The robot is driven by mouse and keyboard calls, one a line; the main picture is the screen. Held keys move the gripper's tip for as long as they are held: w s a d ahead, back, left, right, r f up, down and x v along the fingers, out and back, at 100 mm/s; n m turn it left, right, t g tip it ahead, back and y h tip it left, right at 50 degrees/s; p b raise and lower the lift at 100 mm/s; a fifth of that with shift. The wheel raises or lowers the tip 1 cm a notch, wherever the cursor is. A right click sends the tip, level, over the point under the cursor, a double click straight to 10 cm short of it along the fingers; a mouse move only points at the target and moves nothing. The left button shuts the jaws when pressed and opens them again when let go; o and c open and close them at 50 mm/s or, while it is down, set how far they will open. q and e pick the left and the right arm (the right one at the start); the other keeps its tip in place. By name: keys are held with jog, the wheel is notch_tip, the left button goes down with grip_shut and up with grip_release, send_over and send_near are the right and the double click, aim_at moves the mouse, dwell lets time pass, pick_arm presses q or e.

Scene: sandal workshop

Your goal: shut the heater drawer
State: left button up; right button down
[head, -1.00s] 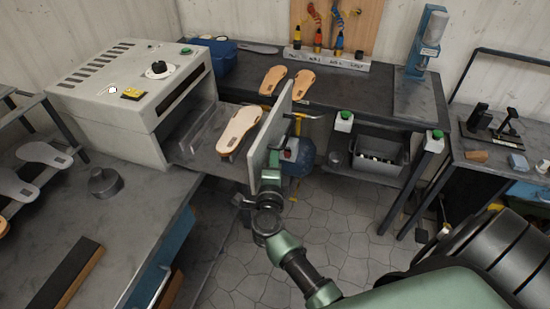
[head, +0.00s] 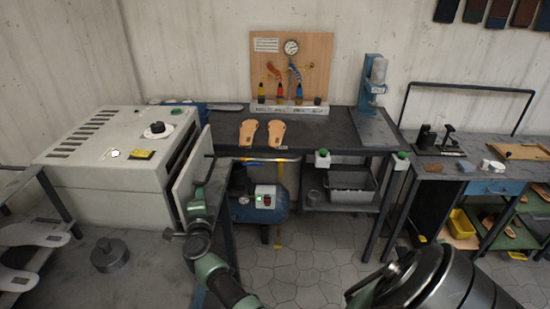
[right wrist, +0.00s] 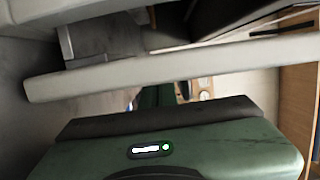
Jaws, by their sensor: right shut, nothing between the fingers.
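The heater (head: 105,160) is a pale grey box on the left bench, with a knob on top. Its drawer front (head: 187,180) is an upright grey panel standing a short gap out from the dark opening. In the right wrist view the drawer front (right wrist: 180,67) crosses as a pale bar, with the gap beyond it. My right gripper (head: 197,205) is shut and empty against or very close to the outer face of the panel; contact is not clear. The drawer's inside and the sole in it are hidden in the head view. My left gripper is not in view.
A dark bench (head: 310,130) with two tan soles (head: 262,133) stands behind. A blue compressor (head: 258,205) sits below it, right of my gripper. A round metal weight (head: 109,254) and grey soles lie at lower left. Floor (head: 310,265) is open in the middle.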

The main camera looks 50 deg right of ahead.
jog(key=shift+w+a+b, duration=0.3)
jog(key=shift+w+a, duration=0.05)
jog(key=shift+w, duration=0.25)
jog(key=shift+w+a, duration=0.2)
jog(key=shift+w, duration=0.05)
jog(key=shift+w+a, duration=0.15)
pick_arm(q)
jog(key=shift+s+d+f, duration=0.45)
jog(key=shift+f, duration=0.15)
pick_arm(e)
jog(key=shift+a+r, duration=0.1)
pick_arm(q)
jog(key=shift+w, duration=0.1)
